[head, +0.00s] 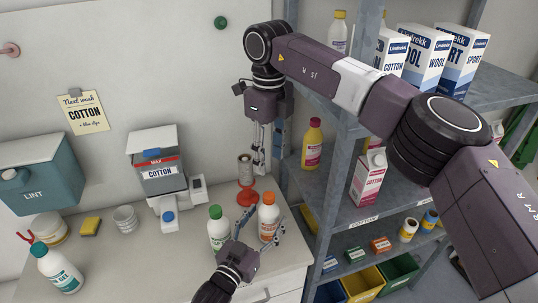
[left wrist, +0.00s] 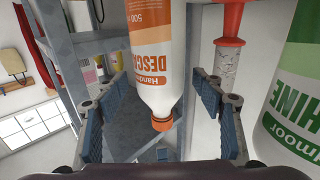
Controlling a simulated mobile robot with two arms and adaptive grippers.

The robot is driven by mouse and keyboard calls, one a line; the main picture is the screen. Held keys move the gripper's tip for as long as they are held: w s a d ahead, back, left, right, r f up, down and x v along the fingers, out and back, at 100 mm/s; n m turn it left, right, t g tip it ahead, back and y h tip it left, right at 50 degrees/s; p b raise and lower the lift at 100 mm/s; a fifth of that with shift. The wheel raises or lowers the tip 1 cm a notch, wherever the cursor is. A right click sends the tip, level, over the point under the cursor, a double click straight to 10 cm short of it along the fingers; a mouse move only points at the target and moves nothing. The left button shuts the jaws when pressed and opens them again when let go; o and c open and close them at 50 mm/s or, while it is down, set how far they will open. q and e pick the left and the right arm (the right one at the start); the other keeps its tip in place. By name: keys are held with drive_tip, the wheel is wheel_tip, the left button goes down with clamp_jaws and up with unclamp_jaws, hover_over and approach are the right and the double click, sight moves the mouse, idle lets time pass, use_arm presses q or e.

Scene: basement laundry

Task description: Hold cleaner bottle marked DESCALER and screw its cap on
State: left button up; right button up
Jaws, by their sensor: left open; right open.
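The DESCALER bottle (head: 268,222), white with an orange label, stands upright on the counter. Its orange cap (head: 268,198) sits at the neck; how tight it is cannot be told. The left wrist view shows the bottle (left wrist: 157,50) upside down, with the cap (left wrist: 162,123) low in the picture. My left gripper (head: 258,232) is open at the bottle. In the left wrist view its blue pads stand on both sides, with gaps beside the bottle. My right gripper (head: 264,172) is open and empty, pointing down behind and above the bottle.
A green-capped bottle (head: 218,232) stands close left of my left gripper. A red-based grey cylinder (head: 245,198) stands behind the descaler. A shelf unit (head: 350,212) with cartons is close on the right. A blue-capped bottle (head: 60,270) stands far left; the front-left counter between is clear.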

use_arm(q)
drive_tip(key=v, duration=1)
drive_tip(key=shift+s, duration=0.1)
